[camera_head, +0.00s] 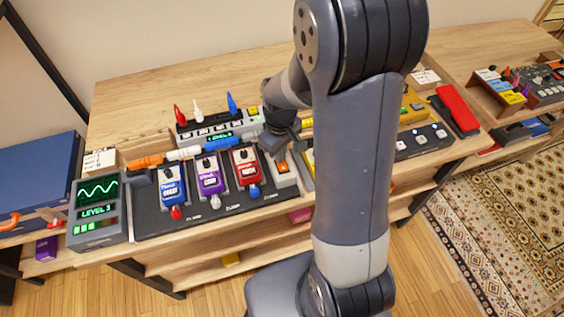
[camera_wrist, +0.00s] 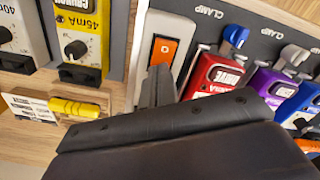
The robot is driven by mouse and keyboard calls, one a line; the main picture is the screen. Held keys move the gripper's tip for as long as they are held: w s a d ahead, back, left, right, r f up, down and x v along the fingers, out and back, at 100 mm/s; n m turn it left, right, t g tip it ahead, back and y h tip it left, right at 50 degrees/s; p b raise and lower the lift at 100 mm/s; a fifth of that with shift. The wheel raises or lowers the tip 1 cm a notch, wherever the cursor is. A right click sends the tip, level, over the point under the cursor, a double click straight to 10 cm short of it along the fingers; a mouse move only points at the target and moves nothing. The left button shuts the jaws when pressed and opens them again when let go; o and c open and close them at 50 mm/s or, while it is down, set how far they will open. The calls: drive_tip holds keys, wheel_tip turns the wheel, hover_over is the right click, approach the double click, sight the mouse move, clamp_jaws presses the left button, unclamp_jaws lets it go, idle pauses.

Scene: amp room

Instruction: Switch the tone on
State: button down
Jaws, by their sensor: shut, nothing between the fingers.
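An orange rocker switch (camera_head: 282,166) sits on a narrow light-grey unit just right of the red pedal. It also shows in the wrist view (camera_wrist: 163,50), where its rocker carries a small mark. Which way it is tipped is too small to tell. My gripper (camera_head: 285,143) is shut and empty, just behind the switch in the head view. In the wrist view its fingertips (camera_wrist: 158,80) are just below the orange rocker; I cannot tell whether they touch the unit. A screen unit (camera_head: 98,200) at the left shows a green wave and "LEVEL 3".
Red (camera_head: 245,165), purple (camera_head: 210,178) and blue (camera_head: 172,187) pedals stand in a dark tray left of the switch. Behind them is a grey unit (camera_head: 215,128) with coloured levers. Yellow units (camera_wrist: 82,40) stand on the switch's other side. My arm hides part of the bench.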

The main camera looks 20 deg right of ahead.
wheel_tip(320, 180, up, 6)
drive_tip(key=p, duration=0.4)
drive_tip(key=shift+r, duration=0.2)
wheel_tip(320, 180, down, 7)
drive_tip(key=b, duration=0.5)
drive_tip(key=shift+f, duration=0.1)
drive_tip(key=shift+r, duration=0.2)
idle(0.3)
